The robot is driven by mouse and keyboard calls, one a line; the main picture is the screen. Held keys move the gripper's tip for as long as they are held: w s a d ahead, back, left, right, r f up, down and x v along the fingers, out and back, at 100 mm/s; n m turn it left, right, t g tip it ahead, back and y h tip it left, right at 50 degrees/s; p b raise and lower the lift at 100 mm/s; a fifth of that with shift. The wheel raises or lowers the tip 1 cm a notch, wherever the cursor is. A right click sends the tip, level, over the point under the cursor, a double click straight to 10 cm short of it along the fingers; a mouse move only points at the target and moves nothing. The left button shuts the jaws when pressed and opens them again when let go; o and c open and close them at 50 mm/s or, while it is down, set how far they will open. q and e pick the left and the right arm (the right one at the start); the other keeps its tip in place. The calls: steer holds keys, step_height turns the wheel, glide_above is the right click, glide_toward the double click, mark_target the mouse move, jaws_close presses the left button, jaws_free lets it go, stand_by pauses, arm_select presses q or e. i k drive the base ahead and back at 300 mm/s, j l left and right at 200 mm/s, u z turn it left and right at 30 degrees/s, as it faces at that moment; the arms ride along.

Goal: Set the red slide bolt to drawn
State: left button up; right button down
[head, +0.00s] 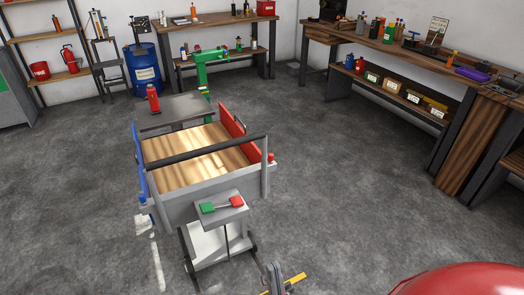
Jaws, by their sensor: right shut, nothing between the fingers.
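I cannot single out the red slide bolt with certainty. A small red knob (270,157) shows at the right front corner of a grey-framed cart (185,208) with a wooden bed, beside a red side panel (233,122). My right gripper (276,278), at the bottom edge, is partly cut off. It is shut and empty, apart from the cart and in front of it. My left gripper is not in view.
A blue panel (139,160) lines the cart's left side. A red object (153,97) stands on a grey top behind the cart, near a green machine (210,66). A blue drum (142,75) and benches stand farther back. Floor right of the cart is clear.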

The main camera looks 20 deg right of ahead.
mark_target(270, 156)
steer(key=i+l, duration=0.2)
steer(key=l, duration=0.2)
steer(key=i+l, duration=0.15)
steer(key=l, duration=0.2)
steer(key=i+l, duration=0.2)
steer(key=l, duration=0.2)
steer(key=i+l, duration=0.2)
steer(key=l, duration=0.2)
